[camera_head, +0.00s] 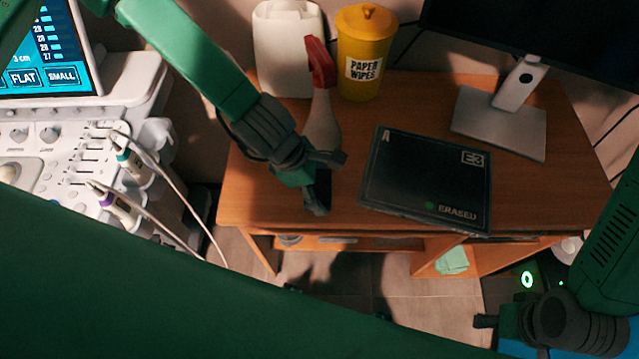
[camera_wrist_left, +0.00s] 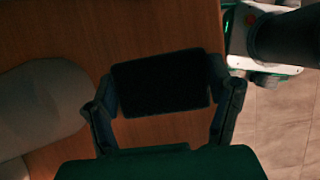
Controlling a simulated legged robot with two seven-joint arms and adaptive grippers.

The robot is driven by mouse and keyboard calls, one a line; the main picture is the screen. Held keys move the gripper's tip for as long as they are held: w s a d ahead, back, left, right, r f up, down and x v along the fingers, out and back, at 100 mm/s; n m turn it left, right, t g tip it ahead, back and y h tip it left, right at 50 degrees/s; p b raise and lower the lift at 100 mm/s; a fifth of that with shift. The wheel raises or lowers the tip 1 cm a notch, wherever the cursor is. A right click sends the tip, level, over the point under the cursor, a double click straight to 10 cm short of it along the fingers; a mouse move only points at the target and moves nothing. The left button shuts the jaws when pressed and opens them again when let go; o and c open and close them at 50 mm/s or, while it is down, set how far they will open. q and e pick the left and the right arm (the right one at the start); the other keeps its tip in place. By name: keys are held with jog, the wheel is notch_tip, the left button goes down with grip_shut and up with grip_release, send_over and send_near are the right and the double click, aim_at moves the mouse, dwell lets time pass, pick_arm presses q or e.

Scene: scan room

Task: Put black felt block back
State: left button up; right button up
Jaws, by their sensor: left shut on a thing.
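My left gripper (camera_head: 325,186) is over the front left part of the wooden table. It is shut on the black felt block (camera_wrist_left: 160,84), which sits between the two fingers in the left wrist view. In the head view the block (camera_head: 322,189) is a small dark patch, partly hidden by the gripper. A black panel (camera_head: 410,185) marked A, E3 and ERASED lies on the table to the right of the left gripper. My right gripper (camera_head: 488,322) is at the lower right, low and away from the table top; its fingers are not clear.
A spray bottle (camera_head: 322,125) with a red head stands right behind the left gripper. A white container (camera_head: 287,45) and a yellow paper wipes tub (camera_head: 363,65) stand at the back. A monitor stand (camera_head: 500,122) is at back right. An ultrasound console (camera_head: 80,150) with probes and cables is left.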

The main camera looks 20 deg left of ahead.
pick_arm(q)
jog(key=shift+a, duration=0.2)
jog(key=o, duration=1)
jog(key=shift+d, duration=0.1)
jog(key=shift+r, duration=0.2)
jog(key=p+v, duration=0.2)
jog(key=v, duration=1)
jog(key=s+a+f+m+y, duration=0.1)
jog(key=s+a+f+m, duration=0.1)
jog(key=s+f+m, duration=0.1)
jog(key=s+a+f+m+y, duration=0.1)
jog(key=s+a+f+m, duration=0.1)
jog(key=a+f+m, duration=0.1)
jog(key=s+a+f+m+y, duration=0.1)
jog(key=s+a+f+m, duration=0.2)
jog(key=f+m, duration=0.1)
jog(key=shift+s+f+g+y, duration=0.15)
jog(key=shift+s+g+y, duration=0.15)
jog(key=shift+s+a+f+m+y, duration=0.15)
jog(key=shift+s+a+f+m, duration=0.6)
jog(key=shift+m, duration=1.2)
jog(key=shift+s+a+f+m+y, duration=0.1)
jog(key=shift+s+a+f+m, duration=0.25)
jog(key=shift+s+a+m, duration=1.2)
jog(key=shift+s+a+f+m+y, duration=0.25)
jog(key=shift+s+f+m, duration=0.35)
jog(key=shift+m, duration=1.8)
